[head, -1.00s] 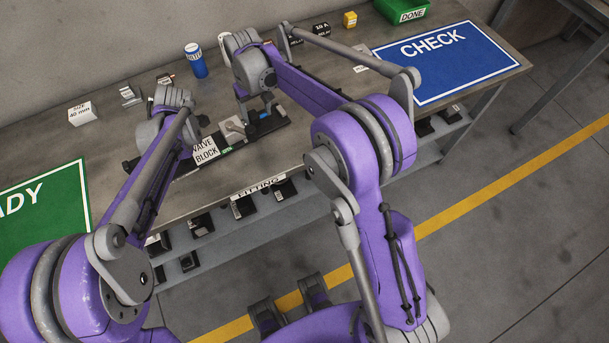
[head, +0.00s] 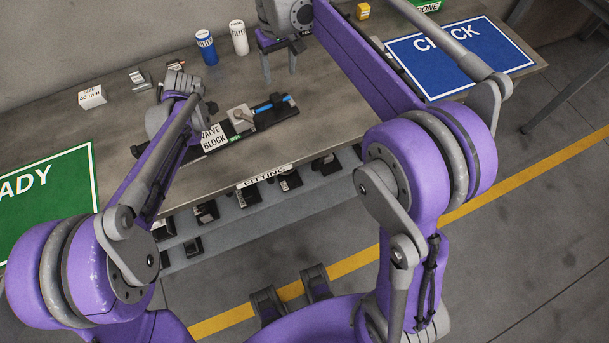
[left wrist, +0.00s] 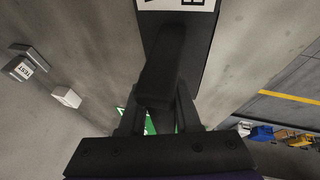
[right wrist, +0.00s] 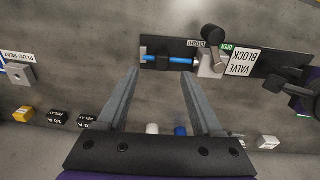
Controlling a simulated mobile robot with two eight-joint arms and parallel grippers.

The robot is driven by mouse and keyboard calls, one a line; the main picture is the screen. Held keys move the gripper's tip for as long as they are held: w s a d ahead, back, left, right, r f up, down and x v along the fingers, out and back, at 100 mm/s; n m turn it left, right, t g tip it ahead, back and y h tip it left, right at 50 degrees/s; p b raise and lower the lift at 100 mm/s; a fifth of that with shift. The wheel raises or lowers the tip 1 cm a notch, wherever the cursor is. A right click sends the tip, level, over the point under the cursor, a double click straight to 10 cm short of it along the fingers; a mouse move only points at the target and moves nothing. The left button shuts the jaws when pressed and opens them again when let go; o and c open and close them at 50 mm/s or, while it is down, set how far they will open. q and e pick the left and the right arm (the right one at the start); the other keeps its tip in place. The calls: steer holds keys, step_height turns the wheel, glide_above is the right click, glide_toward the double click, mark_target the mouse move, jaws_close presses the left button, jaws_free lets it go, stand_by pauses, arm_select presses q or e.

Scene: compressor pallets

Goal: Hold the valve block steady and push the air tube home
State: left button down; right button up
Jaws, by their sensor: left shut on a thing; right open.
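The valve block (head: 210,138) is a dark plate with a white label and a grey valve body (right wrist: 212,66) on the table. The blue air tube (right wrist: 180,61) lies along the plate, passes a black clip, and its inner end appears to meet the grey body; the exact seating is too small to tell. My left gripper (left wrist: 158,108) is shut on a black grip-like part at the block's label end. The left arm hides that grip in the head view. My right gripper (head: 279,66) is open and empty, above the table behind the tube, apart from it.
Blue (head: 206,47) and white (head: 238,37) cylinders stand behind the block. A white box (head: 92,96) stands at left. The green READY mat (head: 50,195) is at left, the blue CHECK mat (head: 450,65) at right. A shelf with several fittings (head: 245,205) runs below the front edge.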

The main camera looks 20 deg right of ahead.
steer(key=s+f+t, duration=0.2)
steer(key=s+f, duration=0.2)
steer(key=s, duration=0.9)
steer(key=s+f+m+t, duration=0.1)
steer(key=s+f, duration=0.4)
steer(key=s, duration=0.8)
steer(key=shift+s+t, duration=0.4)
steer(key=shift+t, duration=0.3)
step_height(320, 180, up, 8)
steer(key=n+g, duration=0.1)
steer(key=g, duration=0.4)
glide_above(276, 96)
step_height(276, 96, down, 12)
steer(key=shift+s+f, duration=0.1)
